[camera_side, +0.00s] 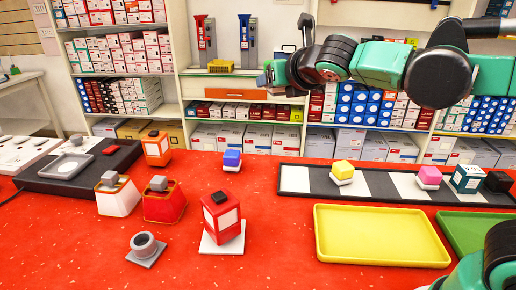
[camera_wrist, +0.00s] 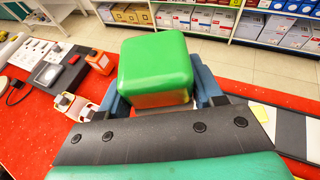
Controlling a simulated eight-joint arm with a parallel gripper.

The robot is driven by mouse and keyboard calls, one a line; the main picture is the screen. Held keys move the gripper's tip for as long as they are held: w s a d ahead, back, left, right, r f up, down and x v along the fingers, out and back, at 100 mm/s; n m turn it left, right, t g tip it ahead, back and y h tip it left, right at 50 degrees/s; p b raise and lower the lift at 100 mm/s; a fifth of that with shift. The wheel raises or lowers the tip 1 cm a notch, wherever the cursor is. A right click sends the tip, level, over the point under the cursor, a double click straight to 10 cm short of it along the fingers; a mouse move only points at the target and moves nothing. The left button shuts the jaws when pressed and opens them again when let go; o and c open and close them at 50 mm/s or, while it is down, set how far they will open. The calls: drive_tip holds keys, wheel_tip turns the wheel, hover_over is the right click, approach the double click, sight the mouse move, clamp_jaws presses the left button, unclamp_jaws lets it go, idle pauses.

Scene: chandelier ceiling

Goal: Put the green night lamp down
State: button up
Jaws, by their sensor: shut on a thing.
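The green night lamp, a rounded green block (camera_wrist: 155,65), fills the middle of the wrist view. My gripper (camera_wrist: 160,98) is shut on it, with a blue-grey finger on each side. In the side view my gripper (camera_side: 272,76) is high above the red table, level with the shelves. The lamp is hard to make out there, and its base is mostly hidden in the wrist view. Similar lamps with white bases stand on the table: a blue one (camera_side: 232,157), a yellow one (camera_side: 344,169) and a pink one (camera_side: 429,175).
A black and white striped strip (camera_side: 375,184) carries the yellow and pink lamps and dark boxes. A yellow tray (camera_side: 380,236) and a green tray (camera_side: 470,232) lie in front. A red box (camera_side: 222,220), lanterns (camera_side: 164,203) and a grey cup (camera_side: 144,245) stand left. Red table shows between them.

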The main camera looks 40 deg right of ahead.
drive_tip(key=shift+s+a+r, duration=0.1)
drive_tip(key=shift+a, duration=0.1)
drive_tip(key=w+d+f+m+g+h, duration=0.3)
drive_tip(key=w+d+m+h, duration=0.1)
drive_tip(key=d+m+h, duration=0.15)
drive_tip(key=m+g+h, duration=0.3)
drive_tip(key=m+g, duration=0.3)
hover_over(292, 180)
drive_tip(key=shift+f, duration=2)
wheel_tip(292, 180, down, 20)
drive_tip(key=shift+r, duration=0.2)
